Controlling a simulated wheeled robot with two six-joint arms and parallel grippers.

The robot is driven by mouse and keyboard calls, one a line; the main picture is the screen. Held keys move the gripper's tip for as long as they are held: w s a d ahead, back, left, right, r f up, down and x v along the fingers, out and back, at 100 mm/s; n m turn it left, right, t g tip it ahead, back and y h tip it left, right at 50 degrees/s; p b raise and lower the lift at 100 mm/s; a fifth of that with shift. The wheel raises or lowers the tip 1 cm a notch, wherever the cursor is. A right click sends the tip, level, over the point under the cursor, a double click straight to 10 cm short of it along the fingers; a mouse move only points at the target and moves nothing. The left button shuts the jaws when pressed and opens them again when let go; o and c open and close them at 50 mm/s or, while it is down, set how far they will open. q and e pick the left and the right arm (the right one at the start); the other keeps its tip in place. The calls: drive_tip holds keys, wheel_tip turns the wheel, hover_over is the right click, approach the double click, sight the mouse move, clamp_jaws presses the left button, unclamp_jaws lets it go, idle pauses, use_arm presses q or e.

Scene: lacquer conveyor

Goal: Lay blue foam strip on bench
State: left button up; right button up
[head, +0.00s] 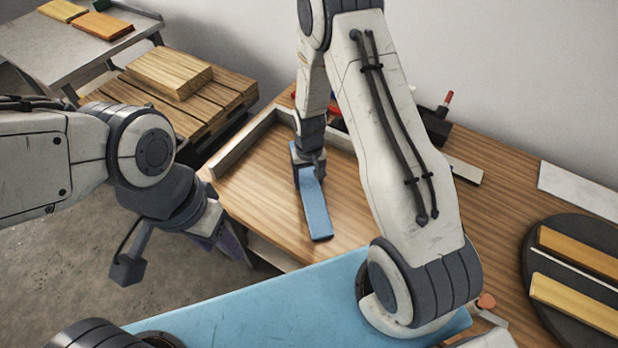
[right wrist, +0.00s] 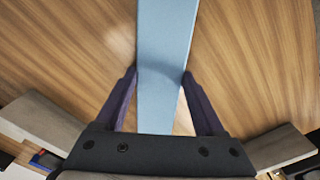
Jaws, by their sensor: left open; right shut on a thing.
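The blue foam strip (head: 317,210) is over the wooden bench (head: 265,180) in the head view, its long side pointing toward the front. My right gripper (head: 309,172) is shut on its far end from above. In the right wrist view, the strip (right wrist: 165,60) runs between both fingers of the right gripper (right wrist: 160,82), with wood grain on either side. I cannot tell whether its underside touches the bench. My left gripper (head: 228,242) is open, off the bench's left front corner, partly hidden by its own wrist; I see nothing in it.
A low fence (head: 243,143) edges the bench's left and back. A dark round plate (head: 540,262) with yellow and orange bars is at the right. A pale flat panel (head: 580,190) lies behind it. A slatted pallet (head: 225,88) with a wood block stands at the back left.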

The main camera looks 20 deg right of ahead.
drive_tip(key=shift+f, duration=0.2)
drive_tip(key=o, duration=1.3)
drive_tip(key=shift+r, duration=0.1)
